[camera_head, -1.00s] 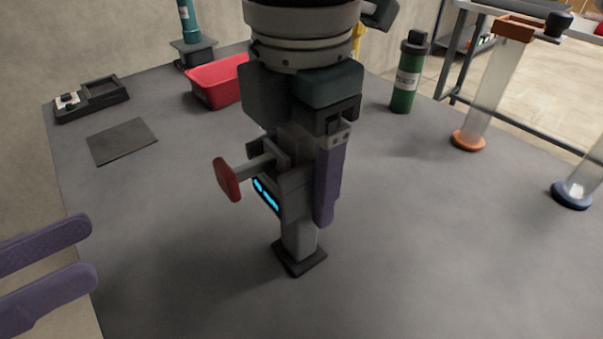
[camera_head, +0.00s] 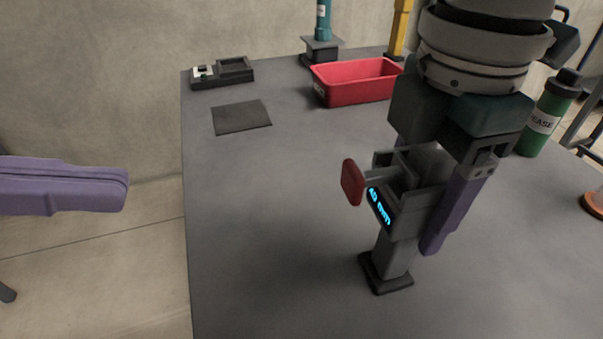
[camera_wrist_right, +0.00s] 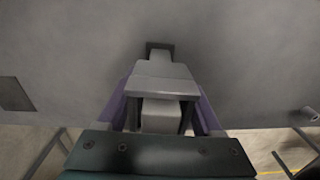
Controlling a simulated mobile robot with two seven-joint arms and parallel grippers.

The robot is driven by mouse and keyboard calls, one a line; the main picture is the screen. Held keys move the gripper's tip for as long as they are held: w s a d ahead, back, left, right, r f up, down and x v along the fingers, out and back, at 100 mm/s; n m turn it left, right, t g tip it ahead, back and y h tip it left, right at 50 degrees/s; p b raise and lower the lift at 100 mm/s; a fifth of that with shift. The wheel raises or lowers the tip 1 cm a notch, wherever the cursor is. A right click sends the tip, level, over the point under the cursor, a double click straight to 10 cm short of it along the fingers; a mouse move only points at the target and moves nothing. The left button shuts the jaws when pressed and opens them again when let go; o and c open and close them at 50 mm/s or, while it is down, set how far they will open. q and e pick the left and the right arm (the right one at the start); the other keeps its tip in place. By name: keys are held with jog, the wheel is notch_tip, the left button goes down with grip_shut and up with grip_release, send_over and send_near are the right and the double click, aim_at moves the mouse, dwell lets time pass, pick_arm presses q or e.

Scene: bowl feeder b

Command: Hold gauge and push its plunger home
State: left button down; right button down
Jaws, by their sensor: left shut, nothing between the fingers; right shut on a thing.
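The gauge (camera_head: 400,215) is a grey upright device with a lit blue display (camera_head: 380,207) and a dark square foot. Its red-capped plunger (camera_head: 352,182) sticks out to the left on a grey rod, with some of the rod showing. My right gripper (camera_head: 437,215) is shut on the gauge from above, a purple finger along its right side; the other finger is mostly hidden. The right wrist view also shows the gauge (camera_wrist_right: 160,85) between the purple fingers. My left gripper (camera_head: 122,188) is shut and empty, off the table's left edge, well left of the red cap.
A red bin (camera_head: 350,88), a black tray device (camera_head: 222,74) and a dark flat mat (camera_head: 241,117) lie on the grey table (camera_head: 270,220). A green grease bottle (camera_head: 545,115) stands behind my right gripper. The table between mat and near edge is clear.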

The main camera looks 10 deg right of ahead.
aim_at(346, 186)
pick_arm(q)
jog(key=x, duration=0.8)
jog(key=r+x, duration=0.1)
jog(key=x, duration=0.4)
jog(key=shift+d, duration=0.65)
